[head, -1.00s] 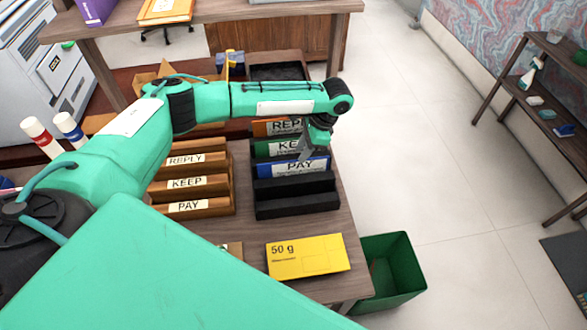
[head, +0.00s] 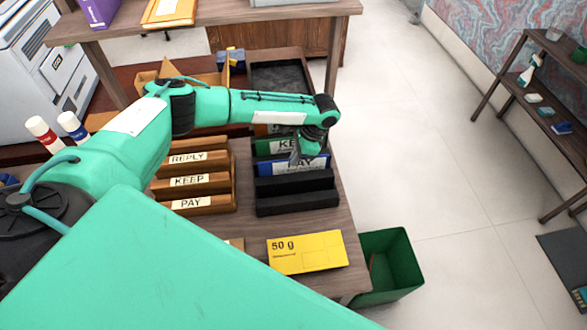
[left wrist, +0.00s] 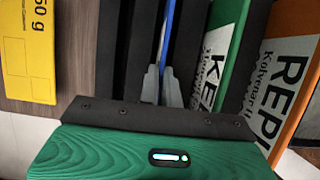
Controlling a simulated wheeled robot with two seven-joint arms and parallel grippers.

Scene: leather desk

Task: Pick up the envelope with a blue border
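The blue-bordered envelope (head: 305,164), labelled PAY, stands upright in the black rack (head: 298,203) on the desk. It shows nearly edge-on as a thin blue and white strip in the left wrist view (left wrist: 168,30). My left gripper (head: 296,160) reaches down over its top edge. In the left wrist view its grey fingers (left wrist: 161,72) lie close on both sides of the envelope and appear shut on it. Part of the envelope's face is hidden by the fingers. My right gripper is not in view.
A green KEEP envelope (left wrist: 215,55) and an orange REPLY envelope (left wrist: 290,80) stand behind it in the rack. A wooden sorter (head: 192,183) is at left, a yellow 50 g box (head: 306,253) in front. A green bin (head: 390,265) stands right of the desk.

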